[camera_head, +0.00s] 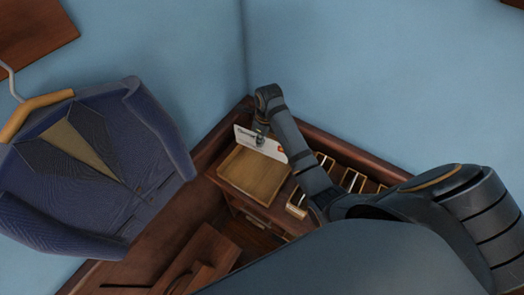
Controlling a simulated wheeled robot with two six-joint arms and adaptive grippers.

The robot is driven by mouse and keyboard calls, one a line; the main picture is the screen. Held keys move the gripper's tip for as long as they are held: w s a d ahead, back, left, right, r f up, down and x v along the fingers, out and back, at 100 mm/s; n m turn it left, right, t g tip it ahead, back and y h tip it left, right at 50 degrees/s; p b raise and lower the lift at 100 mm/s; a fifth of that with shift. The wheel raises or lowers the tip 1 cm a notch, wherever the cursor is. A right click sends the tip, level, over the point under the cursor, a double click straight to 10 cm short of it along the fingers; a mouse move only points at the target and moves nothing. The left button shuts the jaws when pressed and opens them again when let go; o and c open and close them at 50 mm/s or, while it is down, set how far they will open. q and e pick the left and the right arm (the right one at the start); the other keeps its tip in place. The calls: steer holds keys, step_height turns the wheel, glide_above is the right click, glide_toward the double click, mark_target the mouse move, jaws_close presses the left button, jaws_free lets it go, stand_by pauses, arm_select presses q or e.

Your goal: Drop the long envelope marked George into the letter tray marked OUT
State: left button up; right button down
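My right gripper (260,139) points down and is shut on the envelope's upper edge. The envelope is tilted, over the back edge of a shallow wooden letter tray (253,178). The tray looks empty, and no OUT label can be read on it. The gap between envelope and tray is hard to judge. My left gripper is not in view.
Wooden compartments (297,205) with pale cards stand right of the tray, partly behind my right arm. A blue jacket (90,165) hangs on a hanger at the left. Dark wooden furniture (205,255) lies below the tray. Blue walls meet behind.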

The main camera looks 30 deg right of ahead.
steer(key=shift+m, duration=0.6)
steer(key=shift+s+d+f+p, duration=0.15)
steer(key=shift+d+f, duration=0.25)
steer(key=shift+f, duration=0.45)
steer(key=shift+w+d+f+p, duration=0.15)
steer(key=shift+d+f, duration=0.2)
steer(key=shift+f, duration=0.5)
steer(key=shift+s+d+f+p, duration=0.15)
steer(key=shift+d+f, duration=0.25)
steer(key=shift+f, duration=0.45)
steer(key=c, duration=1.4)
jaws_free()
steer(key=shift+c, duration=0.2)
step_height(320, 180, up, 12)
steer(key=s, duration=0.1)
steer(key=shift+s+d, duration=0.15)
steer(key=shift+d, duration=0.2)
